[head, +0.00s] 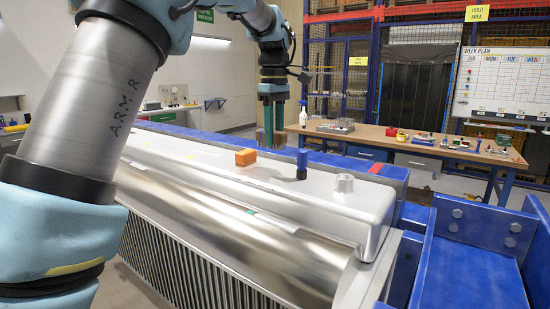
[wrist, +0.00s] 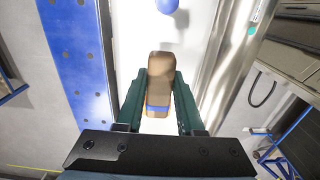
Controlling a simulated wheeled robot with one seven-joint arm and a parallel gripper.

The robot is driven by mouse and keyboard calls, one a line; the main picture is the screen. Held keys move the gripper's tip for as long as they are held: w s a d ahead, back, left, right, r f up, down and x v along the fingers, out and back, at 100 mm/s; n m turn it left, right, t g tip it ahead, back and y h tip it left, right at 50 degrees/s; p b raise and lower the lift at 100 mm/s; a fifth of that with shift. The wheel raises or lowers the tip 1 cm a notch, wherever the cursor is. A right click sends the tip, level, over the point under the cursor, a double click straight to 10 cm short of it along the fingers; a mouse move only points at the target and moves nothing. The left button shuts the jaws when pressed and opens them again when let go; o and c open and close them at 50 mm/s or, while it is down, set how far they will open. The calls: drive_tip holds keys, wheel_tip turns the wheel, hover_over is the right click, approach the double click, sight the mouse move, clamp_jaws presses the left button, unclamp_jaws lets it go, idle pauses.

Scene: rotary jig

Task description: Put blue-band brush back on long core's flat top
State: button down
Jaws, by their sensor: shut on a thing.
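My gripper (head: 269,142) is shut on the blue-band brush. In the wrist view the brush (wrist: 160,75) is a brown block with a blue band (wrist: 157,108) near its lower end, between the two dark green fingers. The long silver core (head: 200,178) runs across the head view with a smooth flat top and a finned side. The brush is over the core's flat top, near its far side. I cannot tell whether it touches the top.
On the core's top, an orange block (head: 245,157) lies left of my gripper. Blue jig beams (head: 470,255) flank the core. A cluttered workbench (head: 400,140) stands behind.

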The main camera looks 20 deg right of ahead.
sight(274, 148)
drive_tip(key=shift+f+p, duration=0.6)
drive_tip(key=shift+f, duration=2.45)
drive_tip(key=shift+f, duration=0.1)
drive_tip(key=c, duration=0.5)
unclamp_jaws()
wheel_tip(274, 148, up, 12)
drive_tip(key=shift+r+b, duration=0.1)
drive_tip(key=shift+b, duration=0.75)
